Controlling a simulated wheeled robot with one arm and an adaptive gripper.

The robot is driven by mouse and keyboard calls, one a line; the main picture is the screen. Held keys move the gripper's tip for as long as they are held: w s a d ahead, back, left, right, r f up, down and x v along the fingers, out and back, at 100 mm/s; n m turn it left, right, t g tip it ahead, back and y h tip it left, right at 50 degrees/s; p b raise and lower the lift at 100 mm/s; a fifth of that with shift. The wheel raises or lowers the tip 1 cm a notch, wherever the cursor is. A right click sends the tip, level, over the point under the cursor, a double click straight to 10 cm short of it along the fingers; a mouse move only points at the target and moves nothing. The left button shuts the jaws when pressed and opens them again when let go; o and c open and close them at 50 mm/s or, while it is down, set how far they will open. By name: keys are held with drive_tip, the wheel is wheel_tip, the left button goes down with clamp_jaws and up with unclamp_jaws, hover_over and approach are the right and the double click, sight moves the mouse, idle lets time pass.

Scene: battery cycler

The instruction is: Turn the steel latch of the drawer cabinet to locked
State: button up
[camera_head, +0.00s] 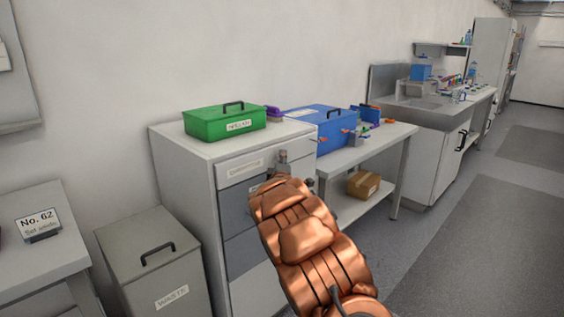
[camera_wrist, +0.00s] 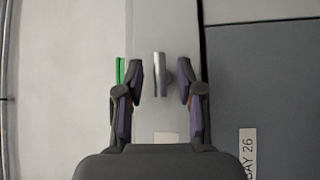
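The drawer cabinet (camera_head: 182,175) is pale grey with darker drawer fronts and stands against the wall. In the wrist view the steel latch (camera_wrist: 159,75) is a short silver bar on a pale strip beside a dark drawer front. Its long side runs up and down in that picture. My gripper (camera_wrist: 160,82) is open, with one dark finger on each side of the latch and a visible gap to both. In the head view my copper-coloured arm hides most of the gripper and part of the cabinet front.
A green box (camera_head: 224,121) stands on the cabinet. A waste bin (camera_head: 150,262) is to its left. A bench (camera_head: 372,150) with a blue box (camera_head: 322,127) is to the right, with a cardboard box (camera_head: 363,184) on its lower shelf. Floor at right is clear.

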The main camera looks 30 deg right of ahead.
clamp_jaws()
